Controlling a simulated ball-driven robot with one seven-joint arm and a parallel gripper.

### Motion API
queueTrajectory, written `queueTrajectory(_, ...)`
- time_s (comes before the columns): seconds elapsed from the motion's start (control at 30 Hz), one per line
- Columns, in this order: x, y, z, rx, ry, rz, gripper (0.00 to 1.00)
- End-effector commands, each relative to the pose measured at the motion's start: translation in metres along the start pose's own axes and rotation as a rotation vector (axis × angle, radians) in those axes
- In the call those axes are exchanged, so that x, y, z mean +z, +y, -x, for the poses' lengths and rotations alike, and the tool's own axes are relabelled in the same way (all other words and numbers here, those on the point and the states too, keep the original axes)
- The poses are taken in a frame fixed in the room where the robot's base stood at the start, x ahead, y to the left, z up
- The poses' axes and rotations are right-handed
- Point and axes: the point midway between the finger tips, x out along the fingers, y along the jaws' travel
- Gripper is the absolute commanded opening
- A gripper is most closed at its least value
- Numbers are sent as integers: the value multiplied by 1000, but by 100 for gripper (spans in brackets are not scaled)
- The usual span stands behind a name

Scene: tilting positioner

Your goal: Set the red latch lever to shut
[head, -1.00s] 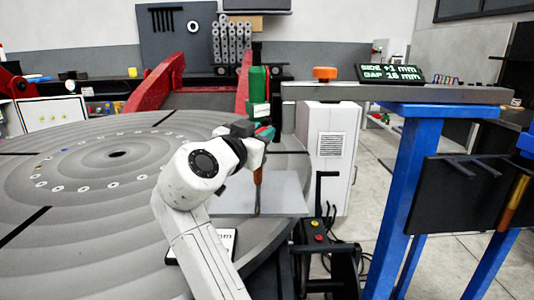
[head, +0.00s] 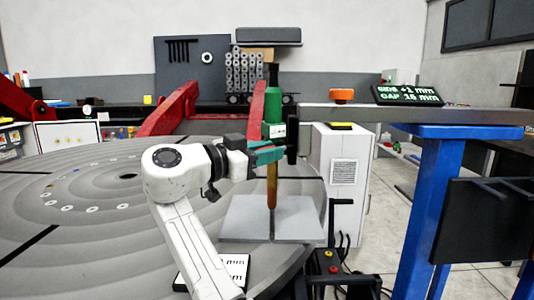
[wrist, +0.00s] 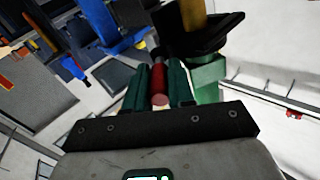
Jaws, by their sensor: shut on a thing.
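In the head view my gripper (head: 266,153) is in front of an upright green torch-like tool (head: 273,112) with a copper-brown lower part (head: 271,190). The red lever cannot be made out there, hidden by the fingers and wrist. The mount to which the lever is fixed is mostly hidden.
A large grey round table (head: 95,225) fills the left, with a grey plate (head: 245,220) under the tool's tip. A grey beam on a blue stand (head: 425,190) carries an orange knob (head: 342,96) and a display (head: 407,95) reading SIDE +1 mm, GAP 16 mm.

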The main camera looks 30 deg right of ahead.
Motion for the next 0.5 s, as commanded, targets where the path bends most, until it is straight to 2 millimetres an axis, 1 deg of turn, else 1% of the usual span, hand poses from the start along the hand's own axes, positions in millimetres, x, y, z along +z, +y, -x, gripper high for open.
queueTrajectory(0.27, 1, 0, -1, 0, -4, 2, 0)
queueTrajectory(0.3, 2, 0, -1, 0, -4, 2, 27)
queueTrajectory(0.5, 1, 0, 0, -1, -3, 1, 46)
